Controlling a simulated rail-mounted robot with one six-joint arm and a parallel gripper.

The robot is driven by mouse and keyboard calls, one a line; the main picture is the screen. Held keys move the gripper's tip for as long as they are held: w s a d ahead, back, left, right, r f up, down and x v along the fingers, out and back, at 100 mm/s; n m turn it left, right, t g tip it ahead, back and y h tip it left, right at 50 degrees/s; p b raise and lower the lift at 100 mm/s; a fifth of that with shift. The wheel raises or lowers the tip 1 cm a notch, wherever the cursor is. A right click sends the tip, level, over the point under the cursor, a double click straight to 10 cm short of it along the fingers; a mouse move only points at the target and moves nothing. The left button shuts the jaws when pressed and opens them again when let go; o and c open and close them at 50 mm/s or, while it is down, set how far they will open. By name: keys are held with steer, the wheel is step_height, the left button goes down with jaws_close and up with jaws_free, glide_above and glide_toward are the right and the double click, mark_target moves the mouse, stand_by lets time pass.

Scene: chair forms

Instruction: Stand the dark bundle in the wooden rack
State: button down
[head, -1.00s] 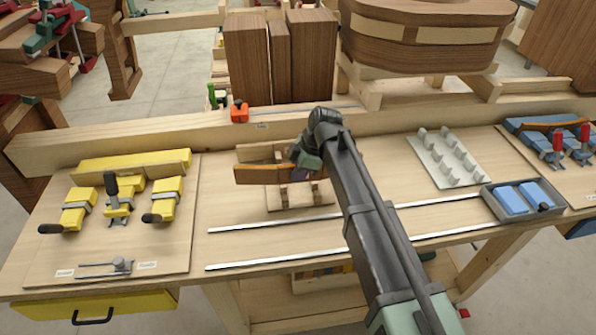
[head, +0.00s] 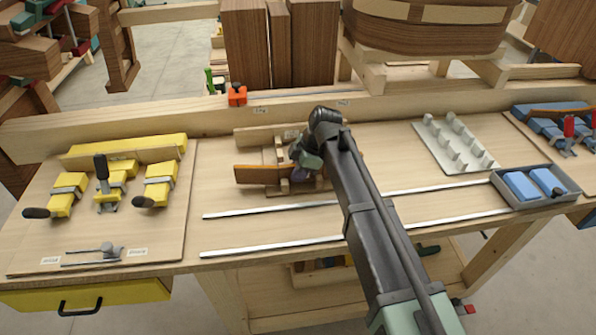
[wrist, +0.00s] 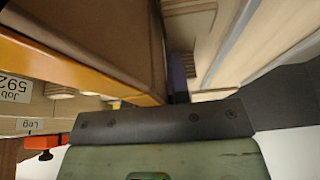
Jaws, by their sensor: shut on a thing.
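The dark bundle (head: 260,174) is a long brown piece with an orange edge, held roughly level across the front of the wooden rack (head: 252,137). My gripper (head: 301,172) is shut on its right end in the head view. The rack is pale wood with a back board and small upright blocks, partly hidden by the bundle and my arm. In the wrist view the bundle (wrist: 105,40) fills the upper left, its orange edge running down to the jaws. I cannot tell whether the bundle touches the rack.
Yellow clamps (head: 112,185) lie on a board at left. A grey pegged plate (head: 455,143) and a tray with blue blocks (head: 535,185) are at right. Two metal strips (head: 270,246) cross the bench front. An orange clamp (head: 237,96) sits on the rear beam.

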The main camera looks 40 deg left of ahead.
steer(key=shift+f, duration=0.3)
steer(key=c, duration=1)
jaws_free()
steer(key=shift+r, duration=0.1)
steer(key=p+v, duration=1)
steer(key=v, duration=0.1)
steer(key=shift+s, duration=0.1)
